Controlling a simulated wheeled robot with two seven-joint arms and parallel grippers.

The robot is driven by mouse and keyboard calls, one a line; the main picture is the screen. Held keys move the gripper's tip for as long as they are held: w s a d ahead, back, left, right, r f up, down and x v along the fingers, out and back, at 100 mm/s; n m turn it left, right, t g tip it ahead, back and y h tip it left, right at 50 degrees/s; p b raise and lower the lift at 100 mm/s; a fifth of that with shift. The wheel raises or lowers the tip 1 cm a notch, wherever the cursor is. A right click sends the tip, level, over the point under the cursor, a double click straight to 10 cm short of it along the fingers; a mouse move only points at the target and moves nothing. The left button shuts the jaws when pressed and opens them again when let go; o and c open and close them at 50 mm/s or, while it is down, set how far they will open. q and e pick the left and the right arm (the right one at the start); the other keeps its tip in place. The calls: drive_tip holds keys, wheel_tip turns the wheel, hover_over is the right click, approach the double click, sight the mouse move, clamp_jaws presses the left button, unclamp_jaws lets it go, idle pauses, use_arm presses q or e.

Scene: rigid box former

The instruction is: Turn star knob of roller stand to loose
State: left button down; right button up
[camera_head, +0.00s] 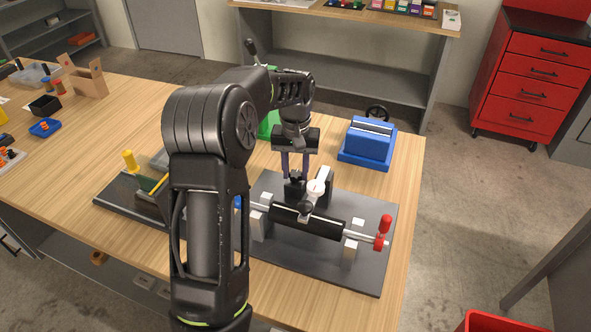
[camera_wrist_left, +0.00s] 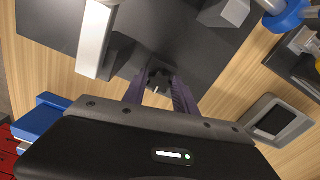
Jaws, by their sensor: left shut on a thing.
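The roller stand has a dark grey base plate (camera_head: 340,276), a black roller (camera_head: 306,221) on a shaft and pale support blocks. The star knob (camera_head: 294,188) is black and sits behind the roller, on the stand's far side. My left gripper (camera_head: 295,176) reaches down onto it from above. In the left wrist view, the knob (camera_wrist_left: 158,80) is between the purple fingers, which are shut on it. The fingers partly cover the knob, and its turn position is hard to read. My right gripper is out of view.
A red crank handle (camera_head: 385,226) stands at the shaft's right end. A white-and-black arm (camera_head: 317,186) rises right beside the knob. A blue device (camera_head: 369,142) stands behind to the right. A fixture with a yellow knob (camera_head: 129,160) is at left, partly hidden by my arm.

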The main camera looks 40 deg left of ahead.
use_arm(q)
drive_tip(key=shift+n, duration=0.4)
drive_tip(key=n, duration=0.4)
drive_tip(key=shift+d, duration=0.1)
drive_tip(key=n+p, duration=0.1)
drive_tip(key=n, duration=0.3)
drive_tip(key=shift+w+n, duration=0.15)
drive_tip(key=shift+n, duration=0.15)
drive_tip(key=n+p, duration=0.1)
drive_tip(key=n, duration=0.3)
drive_tip(key=shift+n, duration=0.3)
drive_tip(key=shift+w+n+p, duration=0.15)
drive_tip(key=shift+n+p, duration=0.55)
drive_tip(key=shift+n, duration=1.3)
drive_tip(key=c, duration=1)
unclamp_jaws()
